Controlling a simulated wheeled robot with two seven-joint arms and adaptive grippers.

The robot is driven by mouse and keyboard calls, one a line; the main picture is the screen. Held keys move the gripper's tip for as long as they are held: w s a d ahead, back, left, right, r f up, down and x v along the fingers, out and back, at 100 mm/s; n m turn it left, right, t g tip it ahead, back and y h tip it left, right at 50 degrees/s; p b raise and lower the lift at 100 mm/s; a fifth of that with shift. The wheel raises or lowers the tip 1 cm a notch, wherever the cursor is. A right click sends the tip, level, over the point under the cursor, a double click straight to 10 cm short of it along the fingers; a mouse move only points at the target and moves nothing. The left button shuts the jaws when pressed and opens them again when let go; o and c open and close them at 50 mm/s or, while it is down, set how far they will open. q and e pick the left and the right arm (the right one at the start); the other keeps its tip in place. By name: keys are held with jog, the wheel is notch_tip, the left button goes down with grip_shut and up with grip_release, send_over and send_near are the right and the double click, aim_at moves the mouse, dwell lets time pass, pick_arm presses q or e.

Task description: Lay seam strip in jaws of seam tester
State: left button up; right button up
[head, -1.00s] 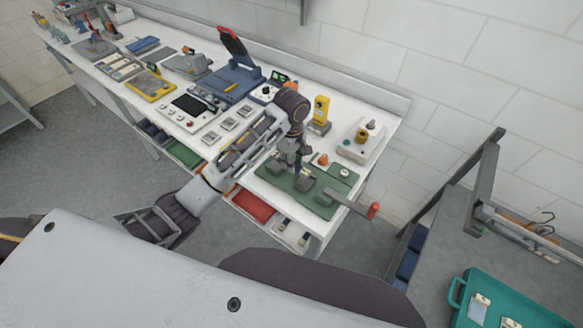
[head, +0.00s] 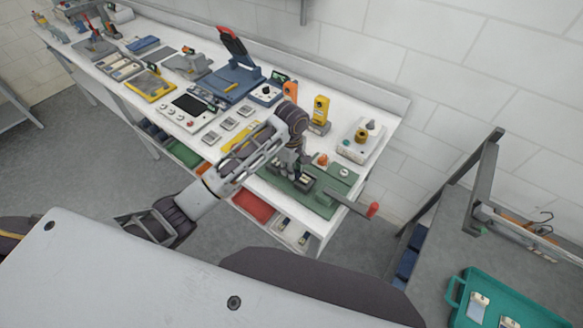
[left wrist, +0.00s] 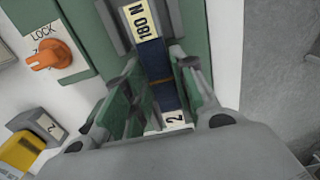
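The seam strip (left wrist: 152,62), dark blue with an orange seam line and pale end labels "180 N" and "2", lies between the fingers of my left gripper (left wrist: 160,88). Both green-faced fingers appear to touch its long edges. Its "180 N" end sits between the grey sides of a jaw (left wrist: 181,18). In the head view my left gripper (head: 291,164) is low over the green seam tester (head: 318,201), largely hiding the strip and jaws. I cannot tell whether the strip rests fully on both jaws. My right gripper is not in view.
The tester has an orange LOCK knob (left wrist: 43,56) and a red-ended lever (head: 373,210) past the bench edge. A yellow device (head: 320,111) and a white instrument (head: 361,142) stand behind. Several small grey blocks and a yellow strip-like item (head: 240,136) lie left.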

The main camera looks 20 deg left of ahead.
pick_arm(q)
jog(key=o, duration=0.4)
jog(key=shift+r, duration=0.15)
notch_tip(320, 180, up, 12)
dwell(1.2)
dwell(0.5)
